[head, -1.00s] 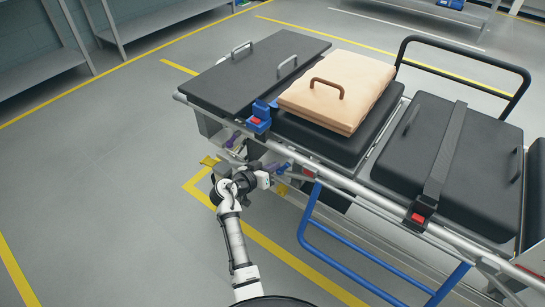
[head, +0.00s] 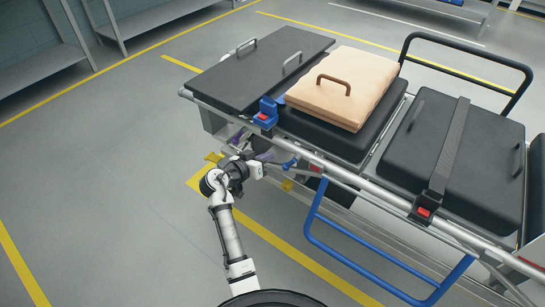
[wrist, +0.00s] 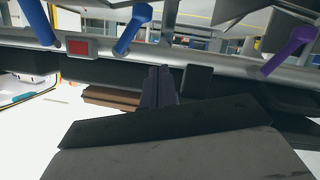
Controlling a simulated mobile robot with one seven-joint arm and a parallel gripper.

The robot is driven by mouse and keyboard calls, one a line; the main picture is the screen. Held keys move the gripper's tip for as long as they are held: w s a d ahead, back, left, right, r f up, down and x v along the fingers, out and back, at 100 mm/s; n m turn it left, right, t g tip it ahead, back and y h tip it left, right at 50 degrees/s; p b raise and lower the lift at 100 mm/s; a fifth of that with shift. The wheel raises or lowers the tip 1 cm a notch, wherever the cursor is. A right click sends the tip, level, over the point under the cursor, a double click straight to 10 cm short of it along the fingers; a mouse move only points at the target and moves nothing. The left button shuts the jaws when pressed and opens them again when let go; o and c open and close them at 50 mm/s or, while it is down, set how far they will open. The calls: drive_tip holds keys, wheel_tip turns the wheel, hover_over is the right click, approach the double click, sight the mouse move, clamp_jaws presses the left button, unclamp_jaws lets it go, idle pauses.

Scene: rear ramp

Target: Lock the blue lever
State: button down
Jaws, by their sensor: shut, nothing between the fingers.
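The blue lever (wrist: 133,28) hangs off the silver side rail in the wrist view, angled, with a rounded end. It shows small in the head view (head: 289,163), on the near side of the stretcher. My gripper (wrist: 158,72) is shut and empty, its dark fingertips close to the rail, beside the lever and apart from it in the picture. In the head view my gripper (head: 264,169) is just left of the lever; its fingertips are hard to make out. A purple lever (wrist: 288,48) sits along the same rail, on the other side of my fingers.
A red square (wrist: 78,47) is on the rail. The stretcher carries black pads (head: 262,66) and a beige cushion (head: 345,85). A blue clamp (head: 267,113) sits above my gripper. A blue tube leg (head: 365,255) stands to the right. The floor at left is clear.

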drive_tip(key=v, duration=0.5)
drive_tip(key=shift+s+a+r, duration=0.1)
drive_tip(key=shift+s+a, duration=0.15)
drive_tip(key=shift+s, duration=0.05)
